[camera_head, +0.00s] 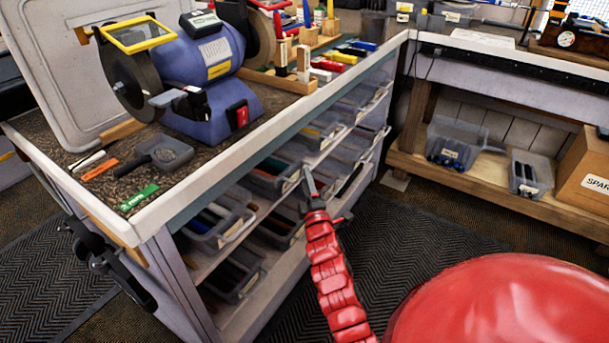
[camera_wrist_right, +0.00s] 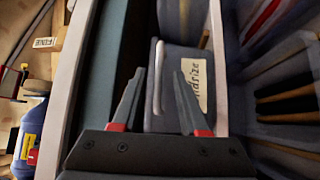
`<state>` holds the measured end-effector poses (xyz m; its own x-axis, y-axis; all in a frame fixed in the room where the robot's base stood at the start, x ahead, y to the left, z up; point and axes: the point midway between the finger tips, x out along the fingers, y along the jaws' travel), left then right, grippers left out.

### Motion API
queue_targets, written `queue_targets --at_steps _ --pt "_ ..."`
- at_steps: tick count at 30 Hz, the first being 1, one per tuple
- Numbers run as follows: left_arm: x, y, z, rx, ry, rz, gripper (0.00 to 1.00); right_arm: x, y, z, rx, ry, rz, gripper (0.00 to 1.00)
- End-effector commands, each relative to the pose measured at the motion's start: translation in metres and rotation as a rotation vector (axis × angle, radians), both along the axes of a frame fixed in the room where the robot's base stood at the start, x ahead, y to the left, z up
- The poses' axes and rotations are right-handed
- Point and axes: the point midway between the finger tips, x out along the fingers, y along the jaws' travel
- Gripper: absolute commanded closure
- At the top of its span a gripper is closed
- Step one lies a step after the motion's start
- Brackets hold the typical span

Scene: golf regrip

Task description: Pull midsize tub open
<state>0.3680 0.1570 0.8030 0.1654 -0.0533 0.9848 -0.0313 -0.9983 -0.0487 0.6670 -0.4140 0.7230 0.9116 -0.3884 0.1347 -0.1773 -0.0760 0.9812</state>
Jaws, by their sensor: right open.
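The midsize tub (camera_wrist_right: 180,62) is a grey bin whose pale label reads "...dsize" in the right wrist view, where the text stands sideways. A light upright handle or rim (camera_wrist_right: 157,78) runs along its front. My right gripper (camera_wrist_right: 158,75) is open, with one finger on each side of that rim; I cannot tell whether either finger touches it. In the head view my right gripper (camera_head: 307,178) is at the front of the shelves under the bench, close to a tub (camera_head: 268,186) that appears to be the same one. My left gripper is not in view.
Other tubs (camera_head: 218,222) sit beside and below on the shelves. The bench (camera_head: 205,184) overhangs them and carries a blue grinder (camera_head: 205,60). A red rounded object (camera_head: 500,305) fills the lower right. The dark mat (camera_head: 400,235) in front of the shelves has clear floor.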

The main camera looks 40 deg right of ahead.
Motion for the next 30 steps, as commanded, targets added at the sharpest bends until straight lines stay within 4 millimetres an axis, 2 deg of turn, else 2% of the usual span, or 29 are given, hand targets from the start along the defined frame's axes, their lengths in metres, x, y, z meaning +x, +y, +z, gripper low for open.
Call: queue_targets --at_steps 1,6,17,24,30 --pt "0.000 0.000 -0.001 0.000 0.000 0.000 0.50 0.008 -0.003 0.003 -0.001 -0.004 0.001 0.56" --pt "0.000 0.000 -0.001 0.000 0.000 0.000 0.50 0.021 -0.009 0.003 -0.001 -0.001 0.000 0.56" --pt "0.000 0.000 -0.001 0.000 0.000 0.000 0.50 0.026 -0.011 0.005 -0.002 -0.002 0.000 0.56" --pt "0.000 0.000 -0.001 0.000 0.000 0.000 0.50 0.026 -0.011 0.005 -0.001 -0.003 0.001 0.98" --pt "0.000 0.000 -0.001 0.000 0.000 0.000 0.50 0.026 -0.011 0.005 -0.001 -0.002 0.001 1.00"
